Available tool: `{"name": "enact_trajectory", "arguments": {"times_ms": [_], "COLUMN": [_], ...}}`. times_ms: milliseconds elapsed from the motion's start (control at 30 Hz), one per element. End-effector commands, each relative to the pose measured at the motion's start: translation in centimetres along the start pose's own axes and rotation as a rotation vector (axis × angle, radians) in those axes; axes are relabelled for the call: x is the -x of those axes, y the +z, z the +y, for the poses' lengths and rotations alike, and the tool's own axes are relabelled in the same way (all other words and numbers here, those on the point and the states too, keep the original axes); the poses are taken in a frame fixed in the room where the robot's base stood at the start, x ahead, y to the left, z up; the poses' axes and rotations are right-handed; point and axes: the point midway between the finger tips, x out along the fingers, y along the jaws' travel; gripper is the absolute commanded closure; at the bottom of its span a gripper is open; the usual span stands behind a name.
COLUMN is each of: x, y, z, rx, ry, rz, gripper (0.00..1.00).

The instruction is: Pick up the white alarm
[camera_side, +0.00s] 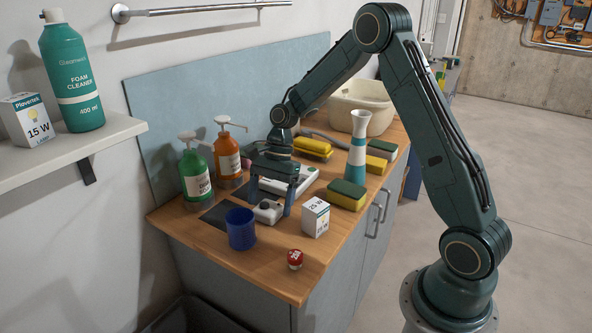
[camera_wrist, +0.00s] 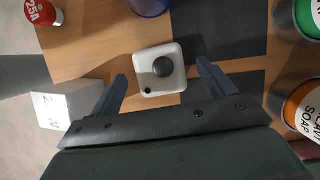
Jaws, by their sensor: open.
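The white alarm (camera_side: 268,211) is a small white square device with rounded corners, lying on the wooden counter. In the wrist view the alarm (camera_wrist: 150,84) shows a dark round part on top and a small dark spot near one corner. My gripper (camera_side: 270,204) points down over it with its fingers apart. In the wrist view my gripper (camera_wrist: 162,72) has one finger on each side of the alarm, with a visible gap on both sides. I cannot tell how far the fingertips are above the counter.
A blue cup (camera_side: 241,230), a light bulb box (camera_side: 316,218) and a red 25A piece (camera_side: 295,259) stand close by. Green (camera_side: 196,176) and orange (camera_side: 228,157) soap bottles are at left. Sponges (camera_side: 346,194), a white-teal vase (camera_side: 357,150) and a basin (camera_side: 361,99) are farther right and back.

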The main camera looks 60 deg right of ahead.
Motion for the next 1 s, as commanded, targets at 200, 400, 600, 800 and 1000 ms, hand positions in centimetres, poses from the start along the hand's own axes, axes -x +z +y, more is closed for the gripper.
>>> {"name": "enact_trajectory", "arguments": {"times_ms": [200,400,600,800,1000], "x": [-1.01,-0.99,-0.97,-0.96,-0.94], "y": [0.0,-0.01,-0.01,-0.01,0.0], "z": [-0.01,-0.01,0.0,0.0,-0.01], "rx": [0.001,0.001,0.001,0.001,0.001], "ry": [-0.001,-0.001,-0.001,-0.001,-0.001], "rz": [0.002,0.002,0.002,0.002,0.002], "gripper": [0.18,0.18,0.18,0.5,0.7]}}
